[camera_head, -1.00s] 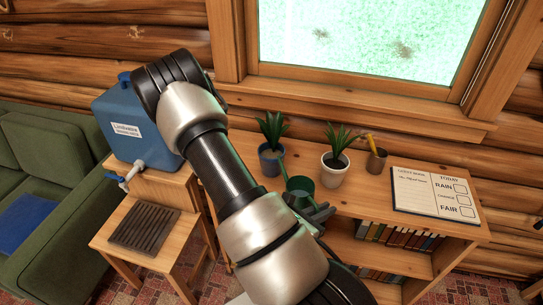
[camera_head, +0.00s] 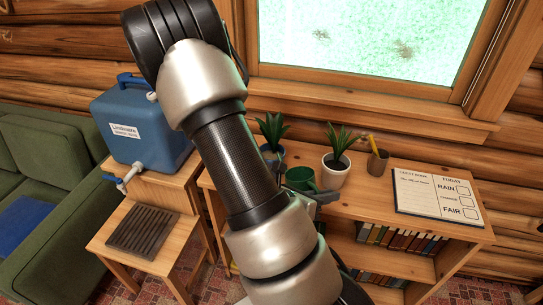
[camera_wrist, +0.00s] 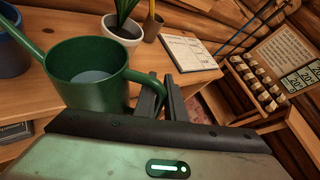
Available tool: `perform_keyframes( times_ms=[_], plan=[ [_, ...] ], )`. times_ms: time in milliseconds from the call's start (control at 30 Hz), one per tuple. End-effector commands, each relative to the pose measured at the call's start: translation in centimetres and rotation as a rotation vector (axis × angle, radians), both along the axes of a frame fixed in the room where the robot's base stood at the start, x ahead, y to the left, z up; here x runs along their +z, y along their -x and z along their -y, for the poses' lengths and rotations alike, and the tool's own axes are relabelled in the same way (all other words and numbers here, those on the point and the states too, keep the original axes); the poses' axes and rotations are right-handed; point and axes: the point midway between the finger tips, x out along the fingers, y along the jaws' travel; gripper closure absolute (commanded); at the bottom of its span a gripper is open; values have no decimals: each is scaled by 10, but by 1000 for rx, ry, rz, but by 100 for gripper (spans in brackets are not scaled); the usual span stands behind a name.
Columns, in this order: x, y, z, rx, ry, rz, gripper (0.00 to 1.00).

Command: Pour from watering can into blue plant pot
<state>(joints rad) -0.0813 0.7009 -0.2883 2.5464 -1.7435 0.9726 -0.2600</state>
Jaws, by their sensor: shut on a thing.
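The green watering can (camera_wrist: 92,88) fills the left of the wrist view, upright, with its spout toward the upper left. Pale liquid shows inside it. In the head view the can (camera_head: 300,179) is in front of the white pot, partly hidden by my arm. My gripper (camera_wrist: 166,90) is shut on the can's handle at its right side. The blue plant pot (camera_head: 270,154) stands on the shelf top with a spiky plant, partly covered by my arm. It also shows at the left edge of the wrist view (camera_wrist: 12,58), near the spout.
A white pot (camera_head: 335,171) with a plant stands right of the blue one. A pencil cup (camera_head: 377,163) and a log board (camera_head: 437,195) are farther right on the shelf top. A blue water container (camera_head: 143,125) with a tap stands at the left.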

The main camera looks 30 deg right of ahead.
Motion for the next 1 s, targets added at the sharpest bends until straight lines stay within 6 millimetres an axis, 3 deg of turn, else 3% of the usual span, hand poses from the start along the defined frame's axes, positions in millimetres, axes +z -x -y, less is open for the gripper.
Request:
perform_keyframes(
  times_ms=[167, 467, 533, 900, 1000],
  plan=[
    [3, -2, 0, -2, -12, -27, 100],
    [24, -13, 2, -3, -22, -117, 100],
    [38, -15, 2, -3, -26, -146, 100],
    [59, -30, 5, -2, -39, -250, 100],
    [55, -31, 5, -1, -40, -260, 100]
  ],
)
